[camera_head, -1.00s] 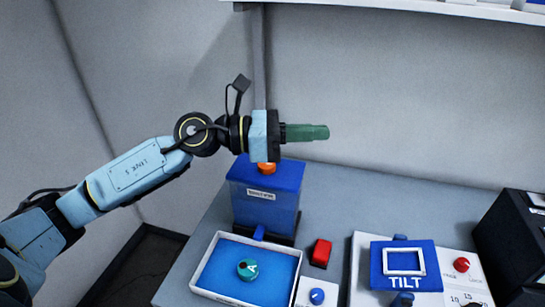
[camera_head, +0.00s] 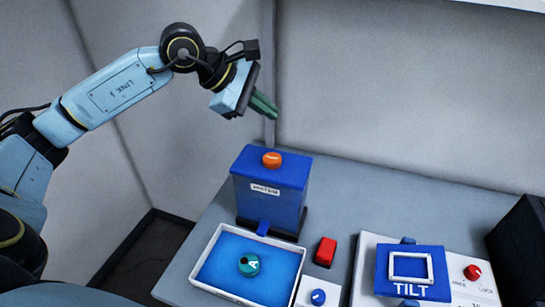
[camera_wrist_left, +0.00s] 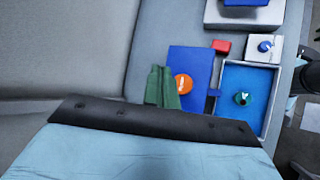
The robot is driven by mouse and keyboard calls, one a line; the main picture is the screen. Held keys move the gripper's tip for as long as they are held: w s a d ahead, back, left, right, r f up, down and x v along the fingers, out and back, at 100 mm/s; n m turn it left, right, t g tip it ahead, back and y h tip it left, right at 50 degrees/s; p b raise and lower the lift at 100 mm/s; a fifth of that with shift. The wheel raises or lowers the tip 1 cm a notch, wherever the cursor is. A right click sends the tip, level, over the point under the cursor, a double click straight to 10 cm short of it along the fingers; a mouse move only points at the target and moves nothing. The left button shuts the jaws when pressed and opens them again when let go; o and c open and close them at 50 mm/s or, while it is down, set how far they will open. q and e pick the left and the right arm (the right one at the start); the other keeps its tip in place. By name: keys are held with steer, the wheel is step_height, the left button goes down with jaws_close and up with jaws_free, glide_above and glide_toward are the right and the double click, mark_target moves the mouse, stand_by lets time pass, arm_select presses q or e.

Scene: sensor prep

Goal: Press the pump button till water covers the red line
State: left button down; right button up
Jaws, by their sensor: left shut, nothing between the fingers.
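A blue box (camera_head: 266,200) with a small white label stands on the table, an orange button (camera_head: 271,159) on its top. A blue spout at its front points over a white-rimmed tray (camera_head: 207,254) of blue water. A teal round piece (camera_head: 249,265) with a white mark sits in the tray. No red line can be made out. My left gripper (camera_head: 264,106), with green fingers, is shut and empty, above the box and apart from the button. In the left wrist view the fingers (camera_wrist_left: 162,88) show beside the orange button (camera_wrist_left: 184,84). My right gripper is out of view.
A red block (camera_head: 325,252) and a blue knob (camera_head: 318,297) on a white base are right of the tray. A white panel with a blue TILT frame (camera_head: 398,288) and a red knob (camera_head: 472,272) lies farther right. A dark box (camera_head: 520,245) stands at the right edge.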

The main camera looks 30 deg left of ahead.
arm_select(q)
steer(key=b, duration=0.6)
glide_toward(276, 157)
steer(key=w+d, duration=0.1)
steer(key=w+d+f, duration=0.2)
steer(key=w, duration=0.1)
steer(key=shift+d, duration=0.1)
steer(key=shift+f, duration=0.35)
stand_by(1.1)
steer(key=shift+f+b, duration=0.4)
steer(key=shift+b, duration=0.25)
steer(key=shift+f+b, duration=0.75)
stand_by(0.5)
stand_by(0.3)
steer(key=shift+r+p, duration=0.7)
steer(key=shift+r, duration=0.45)
steer(key=shift+r, duration=0.1)
